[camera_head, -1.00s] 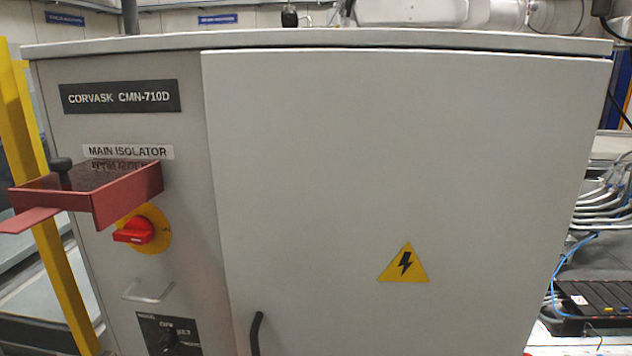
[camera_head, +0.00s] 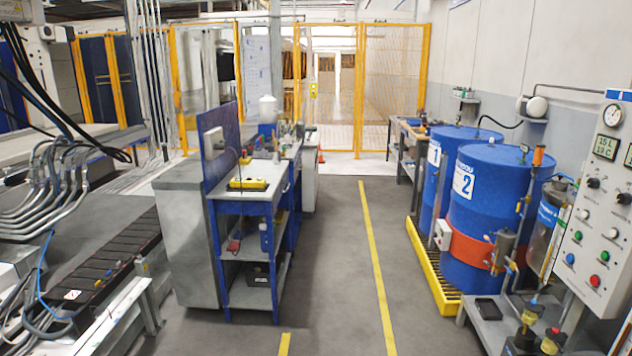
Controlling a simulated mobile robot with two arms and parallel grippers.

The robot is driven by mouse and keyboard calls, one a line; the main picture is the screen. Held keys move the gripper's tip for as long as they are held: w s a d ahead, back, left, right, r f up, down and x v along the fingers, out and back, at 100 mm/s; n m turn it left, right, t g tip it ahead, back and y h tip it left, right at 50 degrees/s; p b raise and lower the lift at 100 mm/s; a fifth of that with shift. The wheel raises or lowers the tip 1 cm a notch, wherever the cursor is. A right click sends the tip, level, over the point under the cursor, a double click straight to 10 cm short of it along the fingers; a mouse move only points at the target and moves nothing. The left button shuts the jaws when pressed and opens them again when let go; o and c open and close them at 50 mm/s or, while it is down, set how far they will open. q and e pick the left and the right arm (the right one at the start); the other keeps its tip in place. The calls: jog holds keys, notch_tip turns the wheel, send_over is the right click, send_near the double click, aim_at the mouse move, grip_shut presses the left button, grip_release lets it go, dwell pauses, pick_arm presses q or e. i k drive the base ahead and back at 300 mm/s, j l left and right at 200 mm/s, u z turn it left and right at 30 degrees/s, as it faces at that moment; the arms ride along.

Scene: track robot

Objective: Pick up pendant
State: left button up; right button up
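No object that I can clearly tell as the pendant shows. A small yellow box-shaped device (camera_head: 248,184) lies on top of the blue workbench (camera_head: 240,195), left of the middle; it is too small to tell what it is. A small dark and red item (camera_head: 234,244) sits on a lower level of the bench, also unclear. Neither of my grippers is in view.
A grey aisle floor (camera_head: 335,270) with yellow lines runs ahead to a yellow-framed fence (camera_head: 395,85). Blue drums (camera_head: 485,210) stand on a yellow pallet (camera_head: 432,270) at right, near a control panel (camera_head: 600,220). Cables and a conveyor (camera_head: 110,260) lie at left.

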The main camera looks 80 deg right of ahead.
aim_at(257, 184)
jog(key=z, duration=2.3)
jog(key=i+l+z, duration=0.3)
jog(key=i, duration=0.2)
jog(key=i+l+z, duration=0.2)
jog(key=i+z, duration=0.15)
jog(key=i, duration=0.2)
jog(key=i+z, duration=0.3)
jog(key=i, duration=0.25)
jog(key=i+l, duration=0.1)
jog(key=i, duration=0.9)
jog(key=i+l+u, duration=0.1)
jog(key=i, duration=0.9)
jog(key=i+l+u, duration=0.1)
jog(key=i+u, duration=0.4)
jog(key=i+l+u, duration=0.2)
jog(key=u, duration=0.3)
jog(key=i+l+u, duration=0.65)
jog(key=l+u, duration=0.3)
